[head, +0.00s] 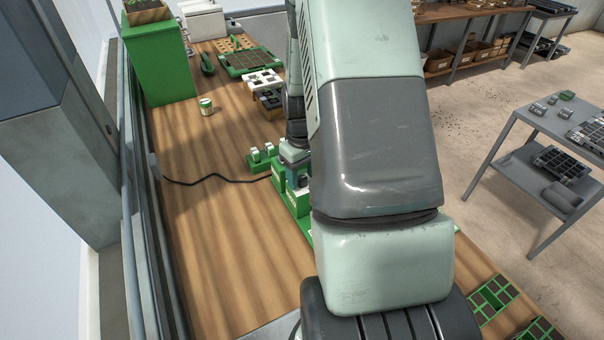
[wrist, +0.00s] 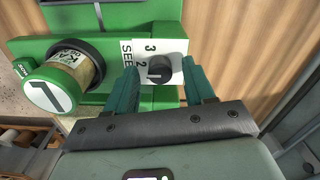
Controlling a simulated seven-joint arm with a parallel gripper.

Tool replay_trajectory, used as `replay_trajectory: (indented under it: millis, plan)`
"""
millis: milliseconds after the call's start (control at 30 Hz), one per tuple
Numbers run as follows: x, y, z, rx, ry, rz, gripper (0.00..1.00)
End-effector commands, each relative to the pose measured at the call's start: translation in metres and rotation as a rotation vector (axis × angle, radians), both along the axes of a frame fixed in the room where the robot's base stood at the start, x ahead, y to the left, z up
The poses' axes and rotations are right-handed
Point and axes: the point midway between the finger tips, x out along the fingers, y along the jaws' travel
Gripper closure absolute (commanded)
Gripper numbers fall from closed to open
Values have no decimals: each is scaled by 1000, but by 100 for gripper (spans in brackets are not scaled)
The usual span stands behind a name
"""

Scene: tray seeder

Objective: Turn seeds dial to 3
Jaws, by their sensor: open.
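The seeds dial (wrist: 159,70) is a black round knob on a white plate (wrist: 145,46) in the wrist view. The plate carries a 3, a 2 and part of the word SEEDS, printed sideways. Which number the knob points to is too small to tell. My gripper (wrist: 160,67) is open, with one teal finger on each side of the knob; whether either touches it I cannot tell. The green seeder (wrist: 110,22) bears the plate. In the head view, my arm hides most of the seeder (head: 294,197) and the dial.
A labelled jar (wrist: 75,75) with a green lid marked 1 sits left of the dial in the wrist view. In the head view, a black cable (head: 215,177) crosses the wooden bench (head: 225,255), and a small can (head: 206,106) stands farther back. The bench's left part is mostly clear.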

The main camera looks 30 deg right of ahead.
Motion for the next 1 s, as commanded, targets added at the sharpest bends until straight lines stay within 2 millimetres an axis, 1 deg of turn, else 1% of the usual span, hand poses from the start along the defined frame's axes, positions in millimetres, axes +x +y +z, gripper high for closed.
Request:
replay_trajectory:
  millis: [100,300,367,500,667,867,1000]
  plan:
    - [0,0,-4,0,0,0,46]
    - [0,0,-3,0,0,0,46]
    - [0,0,-3,0,0,0,54]
    - [0,0,-3,0,0,0,76]
    - [0,0,-3,0,0,0,100]
    - [0,0,-3,-1,0,-10,100]
    - [0,0,-3,-1,0,-46,100]
